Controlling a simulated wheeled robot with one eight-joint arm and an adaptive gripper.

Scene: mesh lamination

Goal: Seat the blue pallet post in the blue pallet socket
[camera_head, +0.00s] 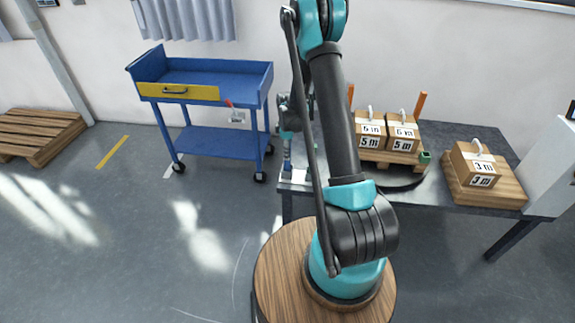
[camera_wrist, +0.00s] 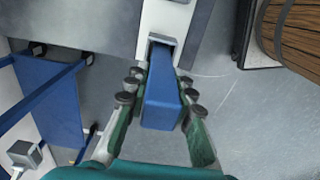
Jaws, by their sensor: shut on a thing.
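The blue post (camera_wrist: 160,104) is held between both fingers of my gripper (camera_wrist: 161,80) in the wrist view. Its far end meets or overlaps a grey square socket (camera_wrist: 163,39) on a white plate (camera_wrist: 165,17); I cannot tell whether it is inside. In the head view my gripper (camera_head: 288,132) is above the left end of the dark table, with the blue post (camera_head: 287,160) upright below it. The post's lower end is over the white plate (camera_head: 298,180). The socket's opening is mostly hidden there.
On the table (camera_head: 465,136), a pallet (camera_head: 392,157) holds boxes marked 5, with orange posts (camera_head: 420,104) and a green socket (camera_head: 425,157) at its corners. Another pallet (camera_head: 500,190) holds a box marked 3. A blue cart (camera_head: 218,143) stands left.

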